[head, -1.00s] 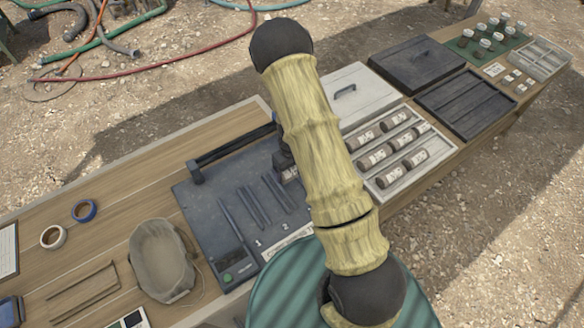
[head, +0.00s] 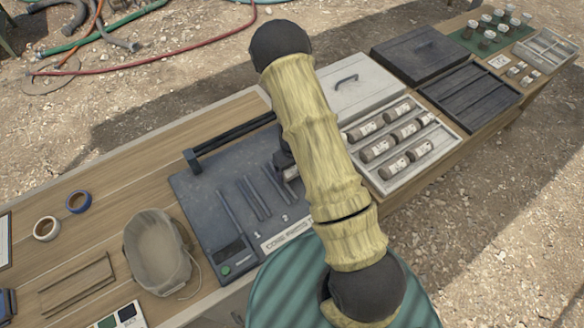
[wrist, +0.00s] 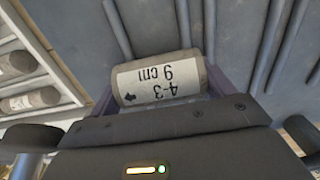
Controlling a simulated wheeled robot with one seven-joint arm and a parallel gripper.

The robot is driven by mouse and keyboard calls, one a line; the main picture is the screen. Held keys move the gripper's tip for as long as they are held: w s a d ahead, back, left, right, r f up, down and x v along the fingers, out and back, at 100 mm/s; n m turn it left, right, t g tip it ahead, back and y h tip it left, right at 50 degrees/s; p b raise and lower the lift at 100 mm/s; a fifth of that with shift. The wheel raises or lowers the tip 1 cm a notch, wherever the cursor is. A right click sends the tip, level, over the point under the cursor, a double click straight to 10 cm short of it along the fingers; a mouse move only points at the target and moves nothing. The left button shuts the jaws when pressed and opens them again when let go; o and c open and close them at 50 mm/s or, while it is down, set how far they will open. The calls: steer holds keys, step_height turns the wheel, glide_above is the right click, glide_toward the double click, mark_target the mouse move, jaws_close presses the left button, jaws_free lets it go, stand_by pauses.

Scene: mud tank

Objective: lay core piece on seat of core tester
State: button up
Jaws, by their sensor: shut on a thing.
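My gripper (wrist: 155,100) is shut on a grey core piece (wrist: 185,66) with a white label reading "4-3 9 cm" and an arrow. In the head view, my gripper (head: 285,163) is mostly hidden behind my arm, at the right part of the core tester. The core tester (head: 215,208) is a dark slab with long grooves, a bar along its back edge and a small panel with a green button. Its grooved surface (wrist: 235,50) shows behind the core piece in the wrist view. I cannot tell whether the piece touches it.
A pale tray (head: 437,158) with several labelled cores is right of the tester; some also show at left in the wrist view. Dark boxes stand beyond. A cloth bag (head: 158,255) and tape rolls (head: 78,202) lie left. A green ribbed drum (head: 290,285) is in front.

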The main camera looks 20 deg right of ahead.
steer(key=o, duration=1.4)
step_height(320, 180, up, 17)
steer(key=shift+r+b, duration=0.15)
steer(key=shift+b, duration=0.65)
